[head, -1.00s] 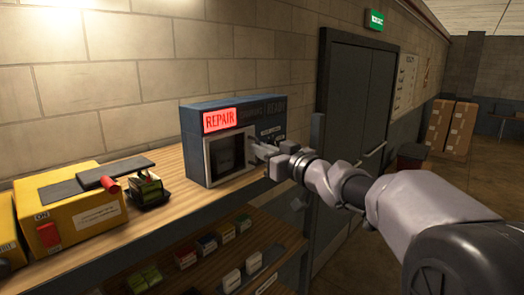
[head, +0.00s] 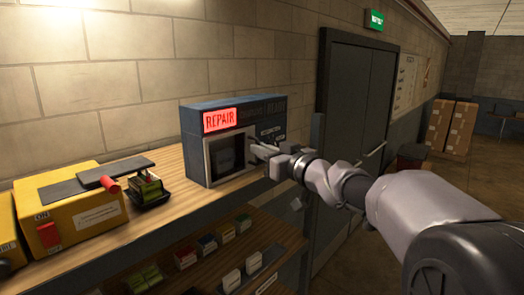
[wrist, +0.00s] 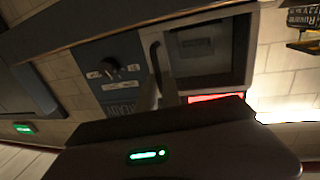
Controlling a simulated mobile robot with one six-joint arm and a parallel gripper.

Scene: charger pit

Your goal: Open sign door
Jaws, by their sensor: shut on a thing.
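The sign box (head: 190,128) is a dark blue cabinet on the wooden bench, with a lit red REPAIR sign (head: 220,119) at its upper left. Its door (head: 209,172) has a pale frame around a dark window and looks closed or nearly so. The door frame also shows in the wrist view (wrist: 243,50). My gripper (head: 260,149) is at the right side of the door. In the wrist view my gripper (wrist: 156,92) is shut on the dark upright door handle (wrist: 154,55). The fingers hide part of the handle.
A knob (wrist: 112,67) sits on the box panel beside the door. A yellow box (head: 75,222) and a small green and black device (head: 149,188) stand left on the bench. A grey double door (head: 355,110) stands behind my arm.

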